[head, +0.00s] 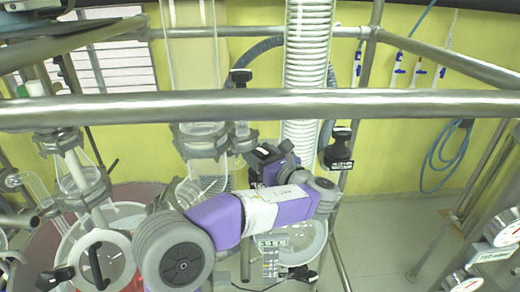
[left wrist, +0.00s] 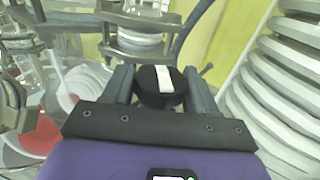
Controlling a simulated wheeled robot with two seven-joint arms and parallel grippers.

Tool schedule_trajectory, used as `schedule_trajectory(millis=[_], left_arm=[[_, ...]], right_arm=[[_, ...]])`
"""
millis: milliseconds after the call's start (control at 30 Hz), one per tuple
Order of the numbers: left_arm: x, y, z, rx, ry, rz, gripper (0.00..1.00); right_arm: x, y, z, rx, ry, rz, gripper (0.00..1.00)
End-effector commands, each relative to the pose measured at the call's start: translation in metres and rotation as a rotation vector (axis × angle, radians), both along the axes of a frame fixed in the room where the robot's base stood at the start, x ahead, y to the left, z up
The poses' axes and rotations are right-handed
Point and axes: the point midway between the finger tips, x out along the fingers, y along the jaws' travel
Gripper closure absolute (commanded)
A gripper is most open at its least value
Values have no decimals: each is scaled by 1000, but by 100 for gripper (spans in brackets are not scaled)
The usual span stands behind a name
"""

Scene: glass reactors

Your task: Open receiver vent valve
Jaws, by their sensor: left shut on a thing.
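My left gripper (head: 268,156) is at the middle of the head view, behind the steel rail and beside the coiled glass column. In the left wrist view its two grey fingers (left wrist: 158,88) are on either side of a black round valve knob (left wrist: 158,97) with a white stripe, and are shut on it. In the head view the knob is mostly hidden by the gripper. I cannot tell from the pictures how far the knob is turned. My right gripper is not in view.
A horizontal steel rail (head: 430,104) crosses in front of the glassware. The coiled column (head: 308,50) stands close to the gripper. Other black knobs (head: 240,76) (head: 340,146) are nearby. A glass vessel (head: 203,150) is at left. Gauges (head: 505,228) are at lower right.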

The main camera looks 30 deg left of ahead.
Motion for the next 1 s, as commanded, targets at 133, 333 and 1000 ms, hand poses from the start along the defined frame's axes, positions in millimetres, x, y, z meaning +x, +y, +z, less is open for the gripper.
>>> schedule_trajectory(millis=[133, 333, 1000], left_arm=[[-1, -1, 7, 7, -17, -3, 40], [-1, 0, 7, 7, -16, -4, 30], [-3, 7, 4, 9, -16, -542, 30]], right_arm=[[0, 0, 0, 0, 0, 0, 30], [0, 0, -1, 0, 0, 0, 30], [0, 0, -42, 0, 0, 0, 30]])
